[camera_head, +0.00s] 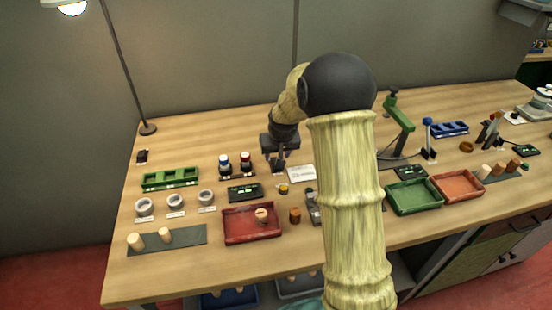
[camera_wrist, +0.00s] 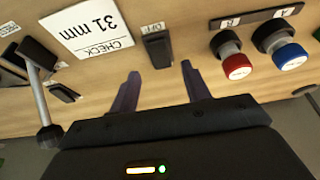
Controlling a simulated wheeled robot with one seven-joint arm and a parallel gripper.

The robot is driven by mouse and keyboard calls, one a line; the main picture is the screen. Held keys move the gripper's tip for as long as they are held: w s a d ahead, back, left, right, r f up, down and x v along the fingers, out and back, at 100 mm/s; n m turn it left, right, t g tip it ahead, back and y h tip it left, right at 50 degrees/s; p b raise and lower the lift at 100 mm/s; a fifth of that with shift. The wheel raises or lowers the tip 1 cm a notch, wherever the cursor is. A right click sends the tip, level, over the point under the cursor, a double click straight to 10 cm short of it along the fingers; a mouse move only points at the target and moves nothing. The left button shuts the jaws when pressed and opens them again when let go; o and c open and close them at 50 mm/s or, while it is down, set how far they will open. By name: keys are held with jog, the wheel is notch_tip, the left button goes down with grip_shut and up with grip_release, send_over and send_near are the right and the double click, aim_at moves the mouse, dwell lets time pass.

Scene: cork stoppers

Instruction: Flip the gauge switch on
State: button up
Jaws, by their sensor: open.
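In the wrist view, a small dark switch block (camera_wrist: 157,48) with a label that seems to read OFF stands on the wooden bench. My gripper (camera_wrist: 160,70) is open, with its two dark fingers apart on either side of the line to this switch. Nothing is between the fingers, and I cannot tell if they touch the block. A second dark rocker-like piece (camera_wrist: 65,92) lies to the left. In the head view, my gripper (camera_head: 278,162) is low over the back middle of the bench, partly hiding the switch area. I cannot tell which piece is the gauge switch.
A white card reading 31 mm CHECK (camera_wrist: 87,30) lies left of the switch, near a lever (camera_wrist: 40,100). A red knob (camera_wrist: 236,66) and a blue knob (camera_wrist: 288,55) stand to the right. In the head view, a red tray (camera_head: 252,236) and green tray (camera_head: 413,209) sit in front.

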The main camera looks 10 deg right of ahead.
aim_at(275, 159)
jog(key=x, duration=0.4)
jog(key=shift+a, duration=0.15)
